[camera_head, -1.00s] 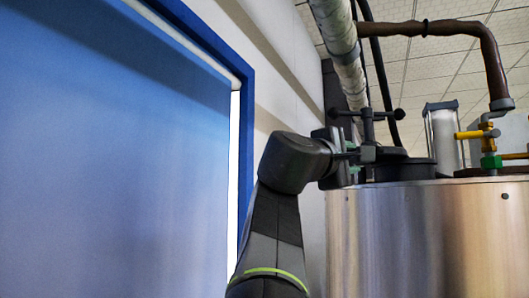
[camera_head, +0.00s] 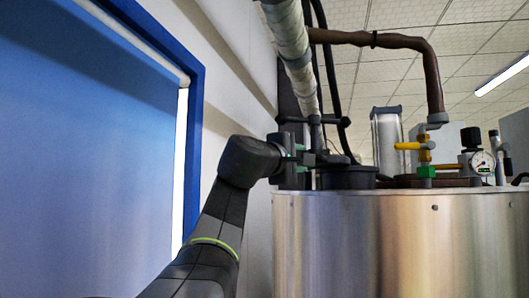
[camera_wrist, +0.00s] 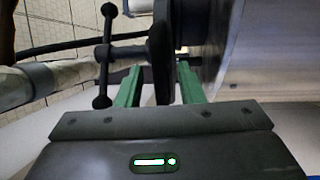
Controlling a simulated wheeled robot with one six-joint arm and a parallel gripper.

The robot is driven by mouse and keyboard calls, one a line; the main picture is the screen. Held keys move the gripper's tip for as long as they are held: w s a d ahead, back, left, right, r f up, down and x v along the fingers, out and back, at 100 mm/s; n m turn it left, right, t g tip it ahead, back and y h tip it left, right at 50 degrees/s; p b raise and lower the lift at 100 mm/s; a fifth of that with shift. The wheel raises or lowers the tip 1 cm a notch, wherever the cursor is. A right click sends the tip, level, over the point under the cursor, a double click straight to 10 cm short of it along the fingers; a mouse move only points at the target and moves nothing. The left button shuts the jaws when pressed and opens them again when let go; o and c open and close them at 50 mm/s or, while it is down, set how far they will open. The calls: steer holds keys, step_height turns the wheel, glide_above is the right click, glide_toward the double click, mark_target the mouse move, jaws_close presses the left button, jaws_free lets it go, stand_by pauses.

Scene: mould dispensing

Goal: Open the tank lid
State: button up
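The steel tank (camera_head: 390,240) stands at the right in the head view, with its black round hatch (camera_head: 347,180) on top. The dark lid (camera_head: 335,159) lies over the hatch, and a black T-handle (camera_head: 315,121) rises above it. In the wrist view the lid shows edge-on as a dark disc (camera_wrist: 161,50), with the T-handle (camera_wrist: 104,55) to its left. My gripper (camera_head: 303,157) is at the left side of the lid. In the wrist view its green fingers (camera_wrist: 158,84) are apart, one on each side of the disc's edge, with a gap visible at the left finger.
A wrapped pipe (camera_head: 290,45) and a brown pipe (camera_head: 432,75) pass above the tank. A yellow valve (camera_head: 410,146) and a pressure gauge (camera_head: 481,163) stand on the tank top to the right. A blue door panel (camera_head: 80,150) and white wall are at the left.

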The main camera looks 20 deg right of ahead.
steer(key=shift+p+x, duration=0.3)
steer(key=shift+x, duration=0.95)
